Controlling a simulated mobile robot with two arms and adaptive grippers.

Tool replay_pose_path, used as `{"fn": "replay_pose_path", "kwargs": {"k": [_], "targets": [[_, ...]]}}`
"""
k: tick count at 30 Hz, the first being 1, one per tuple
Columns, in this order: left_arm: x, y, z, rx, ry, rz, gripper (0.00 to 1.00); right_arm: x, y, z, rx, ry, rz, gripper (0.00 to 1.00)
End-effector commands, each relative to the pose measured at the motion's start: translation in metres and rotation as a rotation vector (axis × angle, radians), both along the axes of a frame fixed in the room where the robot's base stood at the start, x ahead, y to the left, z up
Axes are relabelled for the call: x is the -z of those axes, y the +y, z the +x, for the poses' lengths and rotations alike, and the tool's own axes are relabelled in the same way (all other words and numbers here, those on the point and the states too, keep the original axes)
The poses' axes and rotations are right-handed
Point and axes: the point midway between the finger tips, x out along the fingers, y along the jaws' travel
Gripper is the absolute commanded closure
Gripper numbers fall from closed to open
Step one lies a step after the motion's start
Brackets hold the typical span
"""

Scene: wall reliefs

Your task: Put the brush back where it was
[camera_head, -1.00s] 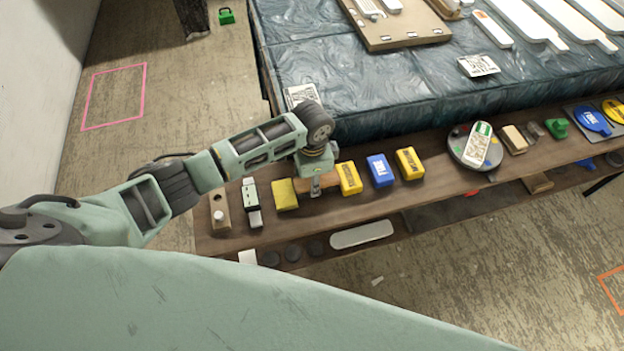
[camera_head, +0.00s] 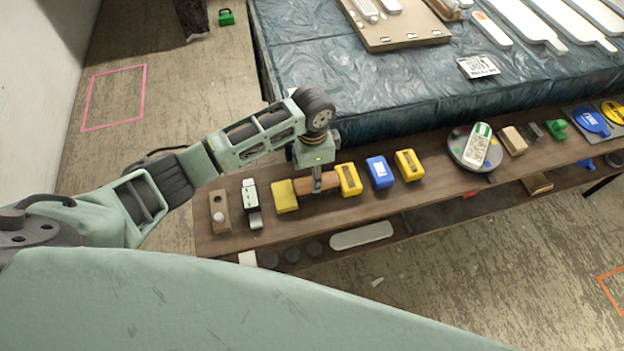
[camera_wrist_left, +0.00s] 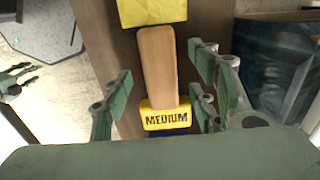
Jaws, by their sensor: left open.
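The wooden brush (camera_head: 303,186) lies on the brown shelf (camera_head: 280,227) between a yellow sponge-like block (camera_head: 285,196) and a yellow labelled block (camera_head: 349,179). My left gripper (camera_head: 317,184) is over the brush and hides part of it. In the left wrist view the brush's wooden body (camera_wrist_left: 157,65) runs between the plain yellow block (camera_wrist_left: 150,12) and the block marked MEDIUM (camera_wrist_left: 166,116). The open fingers of my left gripper (camera_wrist_left: 160,92) stand on both sides of the wood with gaps. Bristles are not visible. My right gripper is not in view.
Blue (camera_head: 380,171) and yellow (camera_head: 408,165) blocks stand to the right along the shelf. A wooden piece with a white knob (camera_head: 219,213) and a pale green item (camera_head: 251,203) lie to the left. A covered table (camera_head: 390,85) rises behind the shelf.

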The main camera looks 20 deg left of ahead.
Motion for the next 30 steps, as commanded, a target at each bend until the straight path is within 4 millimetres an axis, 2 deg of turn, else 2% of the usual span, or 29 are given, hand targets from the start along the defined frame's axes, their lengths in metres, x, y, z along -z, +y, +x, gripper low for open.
{"fn": "replay_pose_path", "kwargs": {"k": [1,6,12,30], "targets": [[-0.013,0.000,0.001,0.001,-0.003,-0.001,0.46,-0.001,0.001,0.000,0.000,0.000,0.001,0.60],[-0.047,0.000,0.000,0.002,-0.003,-0.001,0.46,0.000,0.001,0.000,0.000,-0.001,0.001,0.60],[-0.069,0.000,0.000,0.000,0.000,0.000,0.46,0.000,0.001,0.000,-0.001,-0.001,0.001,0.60],[-0.073,-0.001,0.000,0.000,0.001,-0.001,0.46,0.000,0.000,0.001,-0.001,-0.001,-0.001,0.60]]}}
